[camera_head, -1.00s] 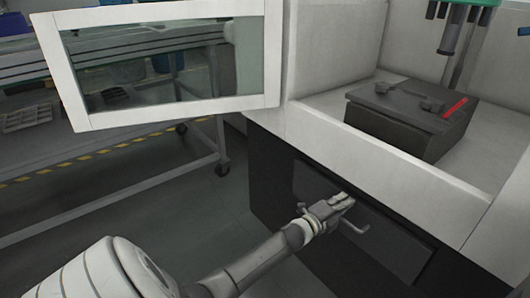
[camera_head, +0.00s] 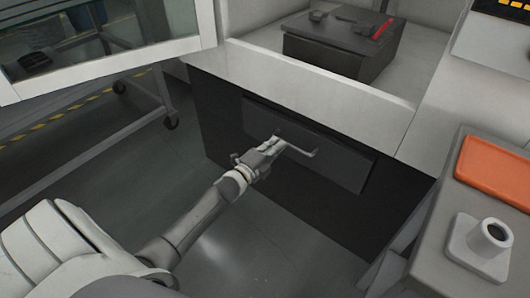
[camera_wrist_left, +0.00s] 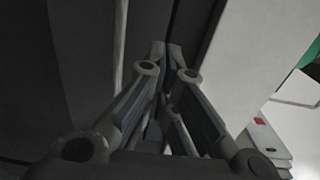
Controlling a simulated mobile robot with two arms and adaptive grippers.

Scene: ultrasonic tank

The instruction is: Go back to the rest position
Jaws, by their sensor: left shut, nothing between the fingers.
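My left gripper (camera_head: 270,147) is shut and empty in the head view. It is in front of the dark drawer panel (camera_head: 345,165) of the machine, at the left end of the drawer's bar handle (camera_head: 308,153). I cannot tell whether it touches the handle. In the left wrist view the fingers of the left gripper (camera_wrist_left: 166,48) come together at their tips against a dark surface. My right gripper is in neither view.
The machine's white ledge (camera_head: 330,95) runs above the drawer, with a dark block (camera_head: 335,52) behind it. A framed glass door (camera_head: 110,42) stands open at left. At right, a grey cart (camera_head: 455,200) holds an orange tray (camera_head: 495,168) and a white holder (camera_head: 478,250). Floor at lower middle is clear.

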